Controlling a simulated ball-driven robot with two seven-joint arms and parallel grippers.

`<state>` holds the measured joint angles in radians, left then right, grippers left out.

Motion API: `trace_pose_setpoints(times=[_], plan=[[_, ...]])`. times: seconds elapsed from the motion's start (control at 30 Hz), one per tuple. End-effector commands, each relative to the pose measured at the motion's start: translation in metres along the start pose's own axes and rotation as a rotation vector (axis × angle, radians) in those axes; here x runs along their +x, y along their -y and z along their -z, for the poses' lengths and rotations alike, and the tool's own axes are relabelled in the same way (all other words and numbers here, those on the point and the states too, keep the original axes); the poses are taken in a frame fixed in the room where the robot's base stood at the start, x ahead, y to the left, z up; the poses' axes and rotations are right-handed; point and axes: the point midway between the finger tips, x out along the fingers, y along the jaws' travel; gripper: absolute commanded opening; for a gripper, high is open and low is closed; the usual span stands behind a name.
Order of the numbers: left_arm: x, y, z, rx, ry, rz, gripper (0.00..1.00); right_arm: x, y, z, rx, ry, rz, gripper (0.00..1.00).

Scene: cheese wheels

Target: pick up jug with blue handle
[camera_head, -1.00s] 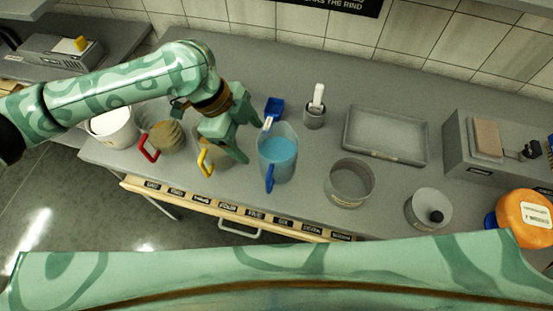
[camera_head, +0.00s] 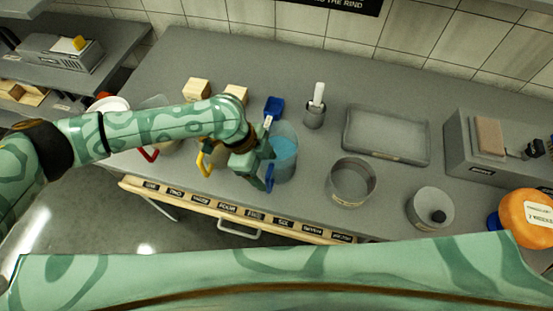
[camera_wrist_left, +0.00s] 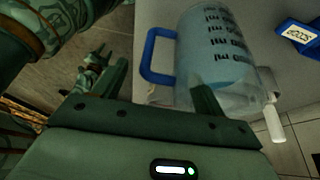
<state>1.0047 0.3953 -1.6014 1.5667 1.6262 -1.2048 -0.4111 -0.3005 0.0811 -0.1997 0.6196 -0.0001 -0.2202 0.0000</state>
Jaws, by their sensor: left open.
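The jug with the blue handle (camera_head: 284,152) is clear, holds blue liquid, and stands upright on the grey counter. In the left wrist view the jug (camera_wrist_left: 222,50) shows dark markings, and its blue handle (camera_wrist_left: 148,56) faces my fingers. My left gripper (camera_head: 264,168) is open at the jug's near left side, partly covering it. In the left wrist view the open fingers of the left gripper (camera_wrist_left: 162,88) spread on either side of the handle in the picture; contact cannot be told. A small green part at the left, seemingly my right gripper (camera_wrist_left: 93,68), is too unclear to read.
A yellow-handled jug (camera_head: 205,163) and a red-handled jug (camera_head: 150,154) stand left, partly behind my arm. A blue scoop (camera_head: 273,108) lies just behind the blue-handled jug. A grey round mould (camera_head: 351,182) and a tray (camera_head: 386,134) stand to the right.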

Motion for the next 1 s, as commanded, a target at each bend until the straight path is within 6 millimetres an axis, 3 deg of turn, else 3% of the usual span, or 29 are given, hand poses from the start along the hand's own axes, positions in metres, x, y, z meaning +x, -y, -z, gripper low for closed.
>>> trace_pose_setpoints(times=[0.13,0.37,0.63,1.0], plan=[[0.018,0.000,0.000,0.000,0.000,0.000,0.71,0.002,0.000,0.000,0.000,0.000,0.000,0.36],[0.019,0.000,0.000,0.000,0.000,0.000,0.71,0.002,0.000,0.000,0.000,0.000,0.000,0.36],[0.019,0.000,0.000,0.000,0.000,0.001,0.00,0.002,0.001,0.000,0.001,-0.001,0.001,0.36],[0.015,0.002,0.002,0.002,-0.003,0.004,0.00,0.002,0.002,0.001,0.001,-0.001,0.002,0.36]])
